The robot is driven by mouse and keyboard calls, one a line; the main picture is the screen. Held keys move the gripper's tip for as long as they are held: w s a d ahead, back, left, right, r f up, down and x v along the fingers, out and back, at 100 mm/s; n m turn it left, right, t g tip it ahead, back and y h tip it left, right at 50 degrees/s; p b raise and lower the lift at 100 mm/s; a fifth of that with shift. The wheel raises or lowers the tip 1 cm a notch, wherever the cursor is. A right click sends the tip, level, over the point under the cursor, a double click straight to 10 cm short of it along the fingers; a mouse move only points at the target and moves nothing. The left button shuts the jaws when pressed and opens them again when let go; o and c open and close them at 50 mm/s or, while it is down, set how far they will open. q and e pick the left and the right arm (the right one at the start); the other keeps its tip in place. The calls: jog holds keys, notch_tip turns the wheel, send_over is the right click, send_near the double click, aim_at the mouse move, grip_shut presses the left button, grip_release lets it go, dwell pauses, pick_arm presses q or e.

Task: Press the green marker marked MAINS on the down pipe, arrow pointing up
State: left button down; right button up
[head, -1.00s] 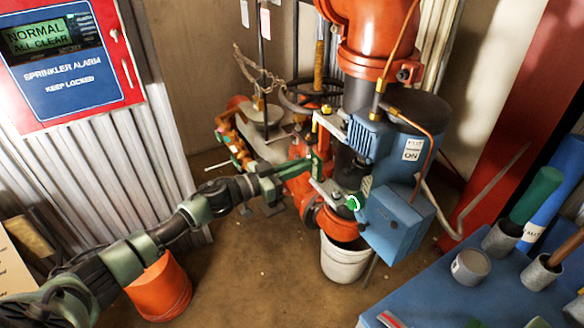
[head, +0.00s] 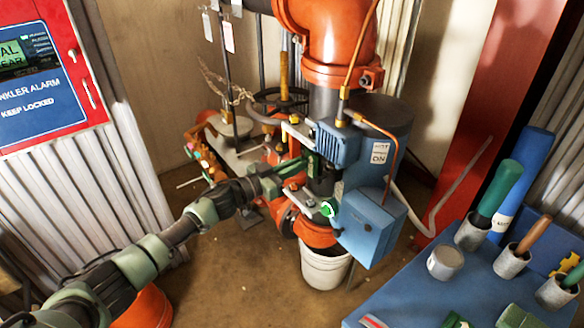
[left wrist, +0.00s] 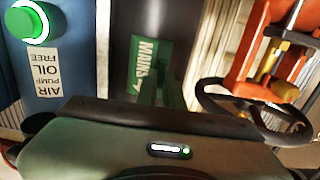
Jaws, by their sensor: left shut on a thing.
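The green marker (left wrist: 150,68) marked MAINS shows in the left wrist view, against the dark down pipe (left wrist: 188,40). Its lettering is turned in that view, and a small pale arrow mark sits below the word. I cannot tell whether it touches the pipe. In the head view the marker (head: 312,166) is a small green patch in front of the pipe (head: 321,178). My left gripper (head: 303,165) reaches in from the left and is shut on the marker; its fingertips are mostly hidden. My right gripper is not in view.
A blue pump box (head: 368,222) with a lit green button (head: 327,210) is just right of the pipe. A handwheel (head: 280,97) and red valve are behind. A white bucket (head: 325,268) stands below. A blue table (head: 400,290) with cups is at right.

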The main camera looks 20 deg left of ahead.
pick_arm(q)
jog(key=shift+p, duration=0.5)
dwell(0.8)
jog(key=shift+w+d, duration=0.3)
jog(key=shift+w, duration=0.1)
dwell(1.5)
dwell(0.4)
jog(key=c, duration=1.5)
grip_release()
jog(key=shift+o, duration=0.2)
